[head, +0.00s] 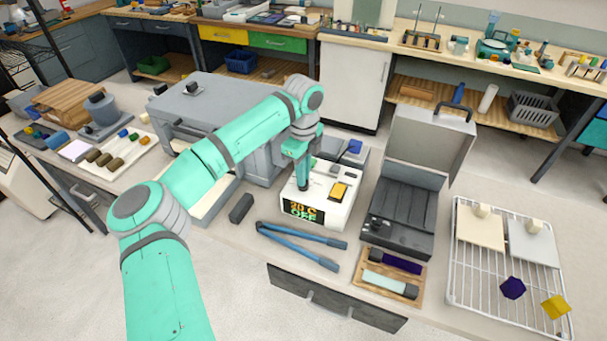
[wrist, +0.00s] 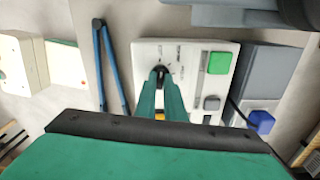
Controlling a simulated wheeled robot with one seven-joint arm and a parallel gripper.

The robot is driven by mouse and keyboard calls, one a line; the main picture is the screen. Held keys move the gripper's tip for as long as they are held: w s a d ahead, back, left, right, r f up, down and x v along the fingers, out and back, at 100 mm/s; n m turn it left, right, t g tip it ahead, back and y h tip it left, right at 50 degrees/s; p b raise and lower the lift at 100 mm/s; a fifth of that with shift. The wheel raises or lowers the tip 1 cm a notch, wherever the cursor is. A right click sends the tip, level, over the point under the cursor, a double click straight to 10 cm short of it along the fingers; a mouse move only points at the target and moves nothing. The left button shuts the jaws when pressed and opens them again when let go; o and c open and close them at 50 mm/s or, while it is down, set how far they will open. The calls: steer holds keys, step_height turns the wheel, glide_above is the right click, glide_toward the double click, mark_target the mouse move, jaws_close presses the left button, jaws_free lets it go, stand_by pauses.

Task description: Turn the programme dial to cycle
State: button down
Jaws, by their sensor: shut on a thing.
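The programme dial (wrist: 160,69) is a small dark knob on the top panel of a white control box (head: 322,208), with short printed marks around it in the wrist view. My gripper (head: 303,187) points down onto the panel. In the wrist view my gripper (wrist: 161,76) has its fingers closed around the dial, hiding most of it. The marks are too small to read. The box's front display (head: 303,210) shows "20 C" and "OFF" in lit letters. An orange-yellow switch (head: 339,191) is on the box's top, and a green button (wrist: 218,62) shows in the wrist view.
A large grey machine (head: 215,105) stands close left and behind. Blue-handled tongs (head: 300,245) lie in front of the box. An open dark case (head: 400,210) stands to the right. A wire rack (head: 470,290) is farther right, and a dark block (head: 241,208) lies left.

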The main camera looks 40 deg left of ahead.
steer(key=m, duration=2.5)
stand_by(0.4)
steer(key=c, duration=1.8)
jaws_free()
steer(key=shift+c, duration=0.2)
step_height(320, 180, up, 11)
